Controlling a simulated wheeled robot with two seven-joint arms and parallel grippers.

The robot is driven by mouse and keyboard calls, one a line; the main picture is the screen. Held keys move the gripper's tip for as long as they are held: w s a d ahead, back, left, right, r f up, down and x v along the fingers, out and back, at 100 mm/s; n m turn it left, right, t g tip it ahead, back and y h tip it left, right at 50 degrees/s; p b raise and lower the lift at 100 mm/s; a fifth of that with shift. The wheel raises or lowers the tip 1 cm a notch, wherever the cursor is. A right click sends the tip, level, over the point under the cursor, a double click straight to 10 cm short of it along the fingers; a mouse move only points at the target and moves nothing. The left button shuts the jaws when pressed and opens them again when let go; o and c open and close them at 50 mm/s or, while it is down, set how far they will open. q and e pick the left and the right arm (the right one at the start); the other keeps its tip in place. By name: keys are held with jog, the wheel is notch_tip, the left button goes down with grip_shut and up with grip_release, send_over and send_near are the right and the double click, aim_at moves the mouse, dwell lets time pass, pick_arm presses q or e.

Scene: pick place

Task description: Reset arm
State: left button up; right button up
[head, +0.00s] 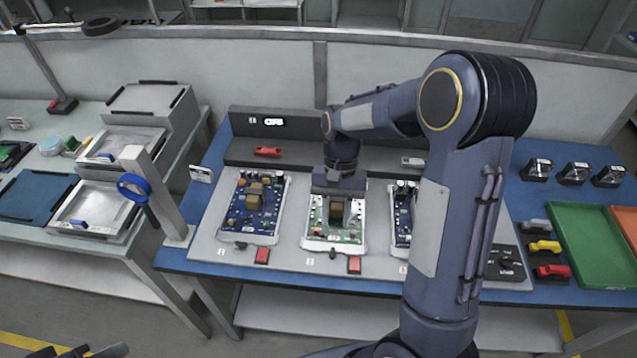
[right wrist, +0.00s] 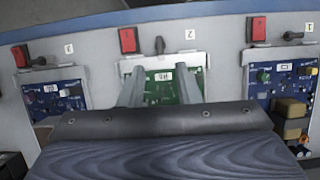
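My right arm reaches over the blue table from the lower right. Its gripper (head: 337,207) points down over the middle board, a green circuit board (head: 318,228) in a white frame. In the right wrist view the two fingers (right wrist: 160,88) stand apart, with the green board (right wrist: 163,90) showing between them and nothing visibly held. Whether the fingertips touch the board I cannot tell. A dark part of what seems to be my left gripper (head: 90,351) shows at the bottom left edge, mostly cut off.
A blue board (head: 262,205) lies left of the green one; another (head: 402,215) lies right, partly hidden by my arm. Red blocks (head: 262,256) line the fixture's front. A grey post with a blue ring (head: 133,188) stands left. A green tray (head: 590,245) is at right.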

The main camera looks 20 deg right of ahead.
jog(key=s+a+r+n+t, duration=0.1)
jog(key=s+r+t, duration=0.3)
jog(key=s, duration=0.4)
jog(key=s+a+r+n+t+y, duration=0.1)
jog(key=s+a+r+n+t, duration=0.1)
jog(key=s+r+t, duration=0.3)
jog(key=s+r+n, duration=0.1)
jog(key=s, duration=0.1)
jog(key=shift+s+a+r+n+t, duration=0.25)
jog(key=shift+s+r+n+t, duration=0.05)
jog(key=shift+s+n, duration=0.1)
dwell(0.3)
